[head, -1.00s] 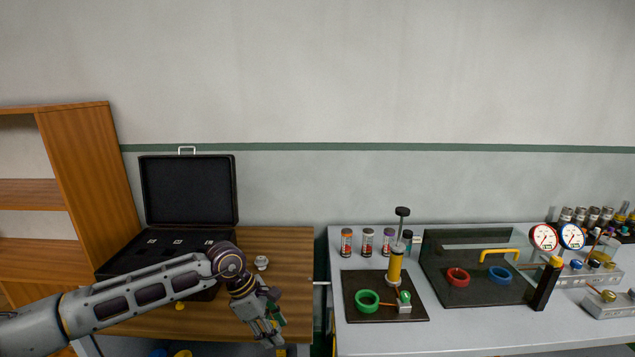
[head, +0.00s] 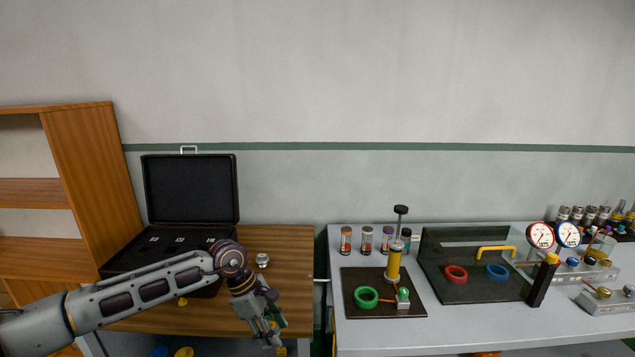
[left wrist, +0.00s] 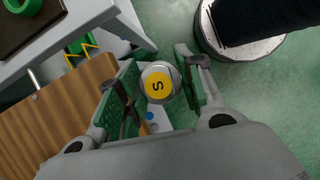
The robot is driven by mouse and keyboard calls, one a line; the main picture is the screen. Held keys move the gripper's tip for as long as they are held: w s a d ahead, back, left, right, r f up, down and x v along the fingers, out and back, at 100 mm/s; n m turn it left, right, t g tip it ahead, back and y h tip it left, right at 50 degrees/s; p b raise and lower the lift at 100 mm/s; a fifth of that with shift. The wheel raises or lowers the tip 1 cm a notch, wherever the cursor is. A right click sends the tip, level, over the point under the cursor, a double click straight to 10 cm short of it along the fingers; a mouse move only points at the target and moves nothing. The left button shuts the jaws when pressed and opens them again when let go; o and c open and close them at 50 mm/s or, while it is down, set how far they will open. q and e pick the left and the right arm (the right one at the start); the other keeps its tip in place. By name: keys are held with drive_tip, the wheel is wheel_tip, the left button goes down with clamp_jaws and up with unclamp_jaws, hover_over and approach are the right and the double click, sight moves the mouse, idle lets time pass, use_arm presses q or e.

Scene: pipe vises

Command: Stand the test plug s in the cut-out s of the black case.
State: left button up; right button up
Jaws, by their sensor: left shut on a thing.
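The test plug s (left wrist: 157,84) shows in the left wrist view as a round metal piece with a yellow top marked "s". My left gripper (head: 273,334) is shut on it, with green finger pads on both sides. In the head view the plug is mostly hidden by the fingers, which hang by the front right of the wooden table. The black case (head: 189,190) stands open on that table, to the left of and behind the gripper. Several small white labels (head: 178,240) show in its base. My left arm hides the front of the case, and the label letters are too small to read.
A metal plug-like piece (head: 262,260) stands on the wooden table (head: 285,245), right of the case. A yellow-topped piece (head: 182,301) shows near the case's front. The grey bench (head: 450,330) to the right holds a pump on a black mat (head: 415,310), spray cans and gauges.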

use_arm(q)
drive_tip(key=shift+s+a+f+m+g, duration=0.15)
drive_tip(key=shift+m+g, duration=0.25)
drive_tip(key=shift+m, duration=0.6)
drive_tip(key=m, duration=0.1)
drive_tip(key=a+m+g, duration=0.1)
drive_tip(key=shift+s+m+y, duration=0.3)
drive_tip(key=shift+m+y, duration=0.1)
drive_tip(key=s+a+f+m+g+y, duration=0.2)
drive_tip(key=s+a+f+m+y, duration=0.1)
drive_tip(key=a+f+m, duration=0.6)
drive_tip(key=m, duration=0.2)
drive_tip(key=shift+s+f+m+y, duration=0.15)
drive_tip(key=shift+s+m+y, duration=0.15)
drive_tip(key=shift+y, duration=0.1)
use_arm(e)
drive_tip(key=shift+d, duration=0.4)
use_arm(q)
drive_tip(key=shift+a, duration=0.1)
use_arm(e)
drive_tip(key=shift+a, duration=0.45)
use_arm(q)
drive_tip(key=shift+w+a, duration=0.1)
